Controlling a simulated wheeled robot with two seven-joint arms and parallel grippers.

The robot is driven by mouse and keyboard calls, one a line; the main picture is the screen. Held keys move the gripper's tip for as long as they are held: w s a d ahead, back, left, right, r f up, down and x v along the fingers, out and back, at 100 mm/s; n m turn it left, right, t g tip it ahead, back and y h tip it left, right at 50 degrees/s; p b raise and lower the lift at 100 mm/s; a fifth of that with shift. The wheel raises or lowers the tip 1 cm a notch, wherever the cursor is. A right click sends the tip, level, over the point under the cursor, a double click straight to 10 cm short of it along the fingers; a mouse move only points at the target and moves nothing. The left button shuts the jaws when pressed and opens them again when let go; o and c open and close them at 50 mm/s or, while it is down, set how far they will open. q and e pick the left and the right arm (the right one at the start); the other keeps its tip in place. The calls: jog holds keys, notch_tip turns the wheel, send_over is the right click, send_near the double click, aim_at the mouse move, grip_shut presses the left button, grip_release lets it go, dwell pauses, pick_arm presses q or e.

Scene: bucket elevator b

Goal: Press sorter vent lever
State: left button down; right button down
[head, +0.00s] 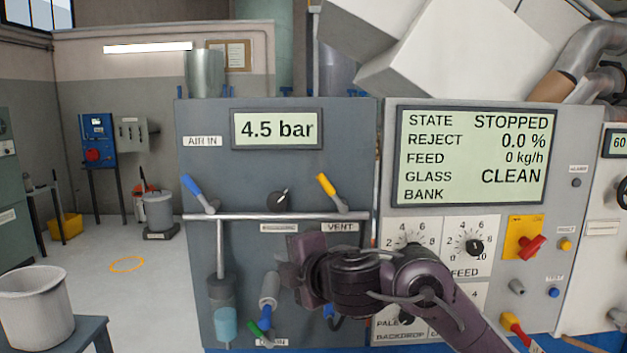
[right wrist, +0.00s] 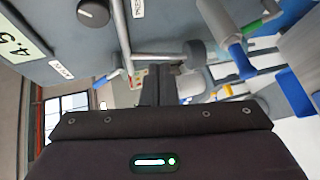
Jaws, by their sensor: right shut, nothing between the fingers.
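The yellow-handled lever (head: 327,188) above the VENT label (head: 340,227) sits on the grey panel in the head view. Its handle tilts up to the left from its pivot by the horizontal pipe. My right gripper (head: 289,266) is in front of the panel, below and left of this lever, apart from it in the picture. Its dark fingers also show in the right wrist view (right wrist: 160,88), shut with nothing between them. I cannot make out the yellow lever in the wrist view. My left gripper is not in view.
A blue-handled lever (head: 192,187) is left of a black knob (head: 279,201). The horizontal pipe (head: 270,216) crosses the panel. The pressure display (head: 277,129) reads 4.5 bar. A blue-ended grey cylinder (head: 269,293) is close to my gripper. A control cabinet (head: 565,205) stands to the right.

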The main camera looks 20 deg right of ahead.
aim_at(330, 189)
jog(key=s+d+r+n+h, duration=0.1)
jog(key=d+r+n, duration=0.2)
jog(key=r, duration=0.9)
jog(key=d, duration=0.3)
jog(key=shift+s+d+r+t, duration=0.15)
jog(key=shift+t, duration=0.25)
jog(key=w+p, duration=0.2)
jog(key=w, duration=0.1)
jog(key=w+d+p, duration=0.1)
jog(key=w+p, duration=0.1)
jog(key=w, duration=0.1)
jog(key=w+p, duration=0.1)
jog(key=w, duration=0.2)
jog(key=shift+w+d+f+p, duration=0.2)
jog(key=shift+w+f+p, duration=0.1)
jog(key=shift+p, duration=0.1)
jog(key=shift+s+d, duration=0.1)
jog(key=shift+s+d+r+b, duration=0.1)
jog(key=shift+d+r+b, duration=0.15)
jog(key=shift+b, duration=0.3)
